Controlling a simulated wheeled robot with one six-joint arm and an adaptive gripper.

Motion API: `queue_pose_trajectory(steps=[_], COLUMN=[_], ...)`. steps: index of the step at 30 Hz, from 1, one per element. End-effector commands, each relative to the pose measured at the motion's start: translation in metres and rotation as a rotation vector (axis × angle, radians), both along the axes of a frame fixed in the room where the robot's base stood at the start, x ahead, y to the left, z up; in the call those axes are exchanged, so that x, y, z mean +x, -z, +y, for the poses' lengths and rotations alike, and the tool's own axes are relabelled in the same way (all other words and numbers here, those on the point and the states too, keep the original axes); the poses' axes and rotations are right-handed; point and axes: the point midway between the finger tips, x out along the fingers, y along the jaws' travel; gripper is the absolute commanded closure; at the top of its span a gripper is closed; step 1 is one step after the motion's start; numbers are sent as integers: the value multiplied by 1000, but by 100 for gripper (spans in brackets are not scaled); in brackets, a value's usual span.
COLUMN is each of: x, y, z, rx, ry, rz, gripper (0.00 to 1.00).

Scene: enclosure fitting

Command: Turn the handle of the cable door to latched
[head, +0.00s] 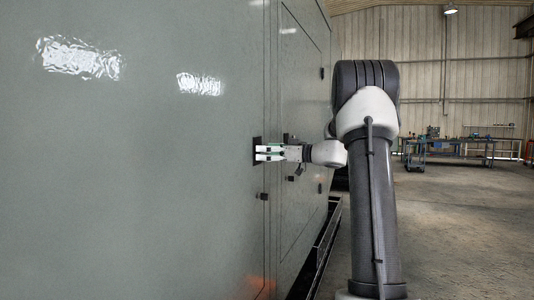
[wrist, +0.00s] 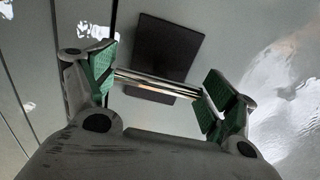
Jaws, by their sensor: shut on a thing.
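The door handle (wrist: 157,84) is a silver bar in front of a dark square plate (wrist: 168,48) on a grey-green panel. In the wrist view the bar spans between the green pads of my gripper (wrist: 158,88), which is shut on it. The plate looks tilted in that view. In the head view my gripper (head: 270,152) reaches left to the dark plate (head: 257,150) beside a vertical seam. The large panel (head: 150,190) to its left appears to be the cable door. The fingers hide most of the handle in the head view.
The enclosure's side continues to the right with another framed panel (head: 303,110) and small dark fittings. A dark rail (head: 325,240) runs along its foot. Open concrete floor (head: 460,230) lies to the right, with workbenches (head: 450,150) far back.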

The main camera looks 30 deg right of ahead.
Motion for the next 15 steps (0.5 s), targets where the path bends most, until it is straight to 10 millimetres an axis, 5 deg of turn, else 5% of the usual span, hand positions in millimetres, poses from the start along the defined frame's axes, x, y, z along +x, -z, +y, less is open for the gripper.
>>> queue_pose_trajectory(steps=[15], x=[0], y=[0], z=[0], rx=[138], ry=[-2], rz=[109], gripper=[39])
